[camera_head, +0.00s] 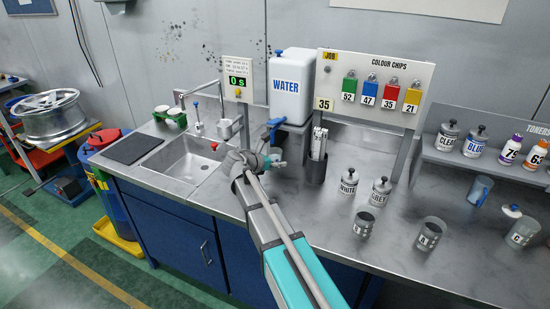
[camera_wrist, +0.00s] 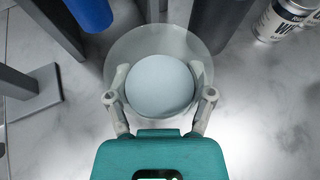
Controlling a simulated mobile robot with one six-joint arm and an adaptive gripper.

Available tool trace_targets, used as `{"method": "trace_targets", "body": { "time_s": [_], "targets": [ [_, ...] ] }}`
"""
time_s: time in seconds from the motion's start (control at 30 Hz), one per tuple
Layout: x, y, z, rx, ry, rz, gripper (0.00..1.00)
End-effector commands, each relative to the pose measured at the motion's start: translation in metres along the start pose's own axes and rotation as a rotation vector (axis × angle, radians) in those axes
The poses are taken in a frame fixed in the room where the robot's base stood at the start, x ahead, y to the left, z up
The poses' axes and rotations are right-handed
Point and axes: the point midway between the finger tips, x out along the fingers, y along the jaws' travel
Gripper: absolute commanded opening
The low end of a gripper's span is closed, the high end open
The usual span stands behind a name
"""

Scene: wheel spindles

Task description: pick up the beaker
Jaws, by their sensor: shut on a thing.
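The clear beaker (camera_wrist: 155,38) fills the middle of the wrist view, seen from above. A smooth pale blue-grey round surface (camera_wrist: 158,85) shows inside its rim. In the head view my gripper (camera_head: 277,161) is over the counter, in front of the water tank and left of the dark stick holder. There the beaker is mostly hidden by my gripper and arm. I cannot tell whether its base touches the counter.
The water tank (camera_head: 291,85) with a blue tap stands behind. The dark holder (camera_head: 316,169) is close on the right. The sink (camera_head: 185,162) lies left. WHITE (camera_head: 348,187) and GREY (camera_head: 379,191) cans and other cups (camera_head: 431,234) stand right.

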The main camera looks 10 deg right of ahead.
Motion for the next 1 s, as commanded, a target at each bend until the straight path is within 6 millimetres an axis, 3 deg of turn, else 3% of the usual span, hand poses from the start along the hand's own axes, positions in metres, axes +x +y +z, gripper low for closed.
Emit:
{"method": "trace_targets", "body": {
  "time_s": [0.03, 0.17, 0.3, 0.5, 0.7, 1.0],
  "targets": [
    [-0.009, -0.007, 0.01, 0.0, -0.001, 0.0, 0.12],
    [-0.021, -0.019, 0.021, 0.0, -0.001, 0.0, 0.12],
    [-0.041, -0.049, 0.024, 0.0, -0.001, 0.001, 0.12],
    [-0.06, -0.074, 0.028, 0.0, 0.0, 0.0, 0.12],
    [-0.07, -0.088, 0.03, 0.0, -0.001, 0.0, 0.12],
    [-0.073, -0.091, 0.03, 0.0, 0.0, 0.0, 0.12]
  ]
}}
